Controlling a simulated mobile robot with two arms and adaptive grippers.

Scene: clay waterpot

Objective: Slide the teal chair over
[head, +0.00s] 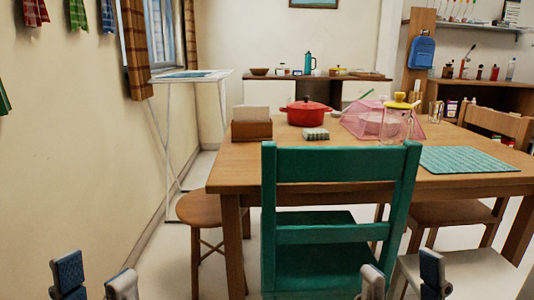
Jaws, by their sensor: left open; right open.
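The teal chair (339,165) stands in front of me at the near side of the wooden table (235,168), its slatted back toward me. Part of its seat (316,262) shows below the back; its legs are mostly cut off by the frame's bottom edge. My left gripper (95,279) is open and empty at the bottom left, well to the left of the chair. My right gripper (402,276) is open and low at the bottom right, beside the chair's right side in the picture. I cannot tell whether it touches the chair.
A round wooden stool (209,208) stands left of the chair, partly under the table. A white seat (465,275) is at the lower right, near my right gripper. A wooden chair (497,124) stands at the table's right.

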